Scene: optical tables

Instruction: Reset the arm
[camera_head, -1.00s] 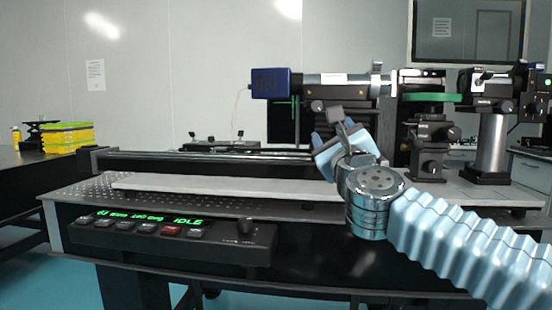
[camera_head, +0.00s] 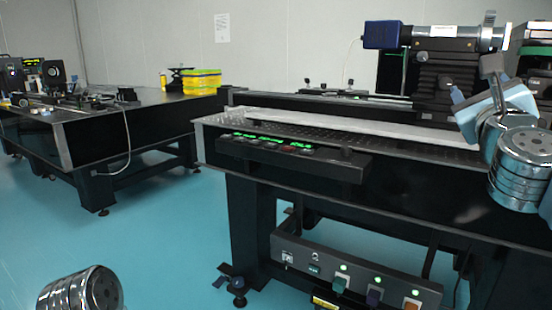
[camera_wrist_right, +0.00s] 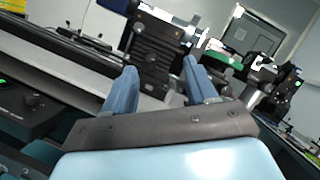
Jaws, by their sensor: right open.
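My right gripper (camera_head: 476,82) is at the right of the head view, over the near optical table, in front of the black optical mount (camera_head: 445,75). In the right wrist view its two blue fingers (camera_wrist_right: 160,80) stand apart with nothing between them, and the mount (camera_wrist_right: 155,48) shows beyond them. A silver joint of my left arm (camera_head: 82,290) shows at the bottom left of the head view. My left gripper is outside both views.
The near table (camera_head: 420,205) carries a control panel (camera_head: 292,157) with green text and a lower box (camera_head: 355,275) with coloured buttons. A second table (camera_head: 95,140) stands at the left with yellow-green trays (camera_head: 200,82). Blue floor (camera_head: 165,235) between them is clear.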

